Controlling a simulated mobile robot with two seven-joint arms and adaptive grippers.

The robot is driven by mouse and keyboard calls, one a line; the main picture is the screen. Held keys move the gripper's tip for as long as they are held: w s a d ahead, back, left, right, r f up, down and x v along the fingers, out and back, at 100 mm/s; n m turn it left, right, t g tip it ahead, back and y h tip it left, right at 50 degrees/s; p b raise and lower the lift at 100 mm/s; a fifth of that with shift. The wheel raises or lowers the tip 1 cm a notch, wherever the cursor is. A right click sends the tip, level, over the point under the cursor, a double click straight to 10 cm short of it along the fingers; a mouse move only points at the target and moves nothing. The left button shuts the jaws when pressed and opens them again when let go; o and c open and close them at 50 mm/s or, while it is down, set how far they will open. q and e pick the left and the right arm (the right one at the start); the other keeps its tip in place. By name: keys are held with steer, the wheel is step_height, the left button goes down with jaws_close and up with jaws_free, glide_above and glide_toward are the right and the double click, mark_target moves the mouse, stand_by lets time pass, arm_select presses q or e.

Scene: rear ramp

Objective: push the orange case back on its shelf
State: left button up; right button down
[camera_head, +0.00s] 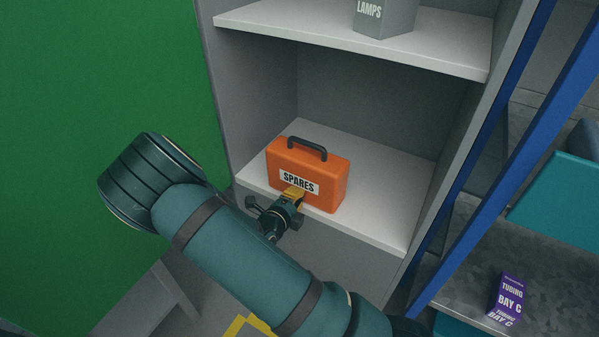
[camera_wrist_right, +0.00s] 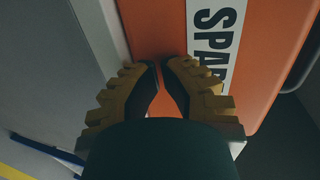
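The orange case (camera_head: 323,171) stands upright on the lower shelf (camera_head: 385,213), its front bottom close to the shelf's front edge. It has a dark handle on top and a white SPARES label. Bare shelf shows behind it and to its right. My right gripper (camera_head: 298,194) is at the case's front face, over the lower part of the label. In the right wrist view the yellow fingers (camera_wrist_right: 161,72) are close together, with the orange face (camera_wrist_right: 262,60) filling the view beyond them. Nothing is between them. I cannot tell whether they touch the face. My left gripper is not in view.
An upper shelf (camera_head: 350,42) holds a grey LAMPS box (camera_head: 385,17). Side panels flank the shelf bay. A blue upright (camera_head: 520,150) stands to the right, with a purple TUBING box (camera_head: 506,298) on a grey surface beyond. A green wall (camera_head: 80,100) is at left.

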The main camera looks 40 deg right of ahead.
steer(key=shift+w+d+b, duration=0.25)
steer(key=shift+w+d, duration=0.1)
steer(key=shift+d, duration=0.4)
steer(key=shift+w+d+b, duration=0.2)
steer(key=shift+w+d, duration=0.15)
steer(key=shift+d, duration=0.35)
steer(key=shift+w+d, duration=0.15)
steer(key=shift+d, duration=0.15)
steer(key=shift+w+d+b, duration=0.3)
steer(key=shift+w+d, duration=0.05)
steer(key=shift+d, duration=0.4)
steer(key=shift+w+d+b, duration=0.35)
steer(key=shift+d, duration=0.4)
steer(key=shift+w+d+b, duration=0.3)
steer(key=shift+w+d, duration=0.05)
steer(key=shift+d, duration=0.4)
steer(key=s+a, duration=0.5)
steer(key=a, duration=0.6)
steer(key=shift+s+d, duration=0.1)
stand_by(0.5)
